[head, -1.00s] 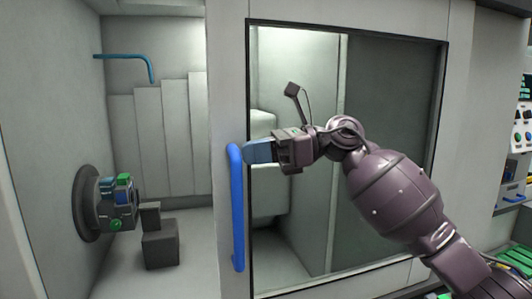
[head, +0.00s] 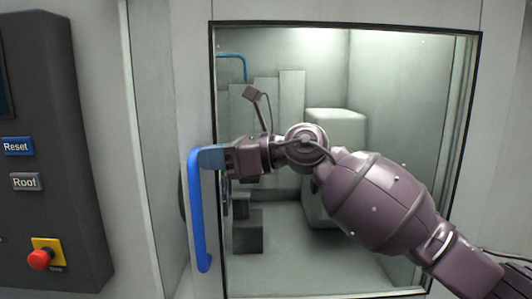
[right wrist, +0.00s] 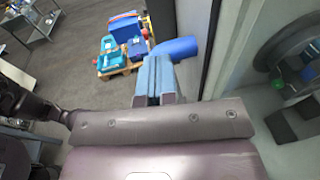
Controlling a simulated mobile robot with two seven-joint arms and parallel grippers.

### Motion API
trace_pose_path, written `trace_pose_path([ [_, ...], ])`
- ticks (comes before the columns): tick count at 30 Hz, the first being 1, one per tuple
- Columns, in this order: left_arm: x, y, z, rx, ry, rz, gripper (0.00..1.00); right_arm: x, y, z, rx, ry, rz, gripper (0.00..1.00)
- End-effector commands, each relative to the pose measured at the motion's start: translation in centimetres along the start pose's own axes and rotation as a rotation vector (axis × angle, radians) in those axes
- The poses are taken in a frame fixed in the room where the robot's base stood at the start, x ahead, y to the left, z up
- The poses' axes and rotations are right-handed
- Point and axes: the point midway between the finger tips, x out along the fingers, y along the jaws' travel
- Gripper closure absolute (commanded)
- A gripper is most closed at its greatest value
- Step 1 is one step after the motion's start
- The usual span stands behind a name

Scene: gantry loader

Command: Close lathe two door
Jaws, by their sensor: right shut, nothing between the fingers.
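The lathe door (head: 196,60) is a pale sliding panel with a large dark-framed window. It covers most of the lathe opening, and a gap shows between its left edge and the left side of the opening. Its blue vertical handle (head: 197,225) is on the door's left side. My right gripper (head: 210,158) is shut, its blue fingertips at the upper part of the handle, with nothing between them. In the right wrist view the closed fingers (right wrist: 153,80) lie right beside the blue handle (right wrist: 178,48); I cannot tell if they touch. My left gripper is not in view.
A dark control panel (head: 70,130) with Reset and Roof buttons and a red emergency knob (head: 40,260) stands left of the opening. In the right wrist view, a wooden pallet (right wrist: 120,66) with blue bins lies on the floor behind.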

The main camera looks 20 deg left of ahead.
Motion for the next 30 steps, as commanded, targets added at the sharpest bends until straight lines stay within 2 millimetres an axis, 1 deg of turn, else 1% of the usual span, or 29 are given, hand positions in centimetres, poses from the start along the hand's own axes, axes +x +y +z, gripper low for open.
trace_pose_path([
  [1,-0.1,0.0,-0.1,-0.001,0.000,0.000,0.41,1.8,0.5,0.4,-0.003,0.001,0.005,1.00],
  [3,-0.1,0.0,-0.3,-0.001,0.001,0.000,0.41,3.6,0.7,0.6,-0.003,0.001,0.004,1.00],
  [6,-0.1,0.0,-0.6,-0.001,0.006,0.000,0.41,5.8,1.0,0.7,-0.002,0.001,0.002,1.00],
  [9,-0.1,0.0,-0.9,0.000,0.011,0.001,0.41,7.6,1.2,0.9,-0.001,0.001,0.001,1.00],
  [12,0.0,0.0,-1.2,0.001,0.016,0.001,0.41,8.8,1.4,1.0,0.000,0.001,0.001,1.00],
  [18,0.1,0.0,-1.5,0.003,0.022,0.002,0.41,10.0,1.6,1.1,0.000,0.000,0.000,1.00],
  [30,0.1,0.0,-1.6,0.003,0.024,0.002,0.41,10.2,1.7,1.3,-0.001,-0.003,0.001,1.00],
])
